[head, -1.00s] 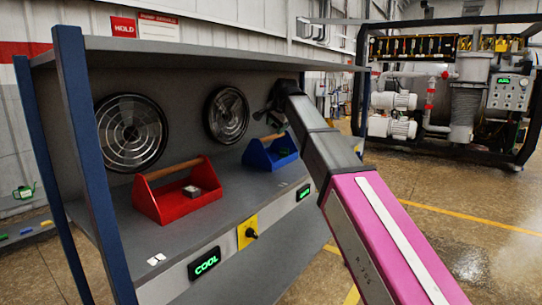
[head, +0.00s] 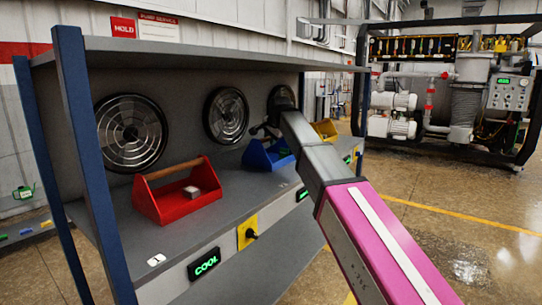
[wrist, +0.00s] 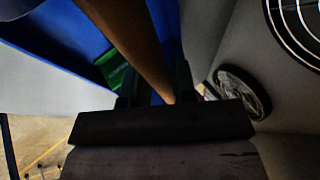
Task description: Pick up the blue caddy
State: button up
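The blue caddy (head: 268,160) stands on the grey bench, partly hidden by my arm. In the wrist view its blue walls (wrist: 50,35) fill the upper left, and its brown wooden handle (wrist: 128,38) runs down between my fingers. A green item (wrist: 118,76) shows inside it. My gripper (wrist: 156,88) is at the handle with one dark finger on each side. The fingers stand apart and look open, with a small dark gap beside the handle. In the head view my gripper (head: 264,130) is small at the caddy's top.
A red caddy (head: 178,203) with a grey block in it stands left of the blue one. A yellow caddy (head: 325,129) stands beyond, to the right. Round ports (head: 226,115) line the back panel. A shelf (head: 200,50) roofs the bench, and a blue post (head: 95,160) stands at left.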

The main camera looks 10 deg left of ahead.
grip_shut()
jog(key=shift+s, duration=0.1)
dwell(1.1)
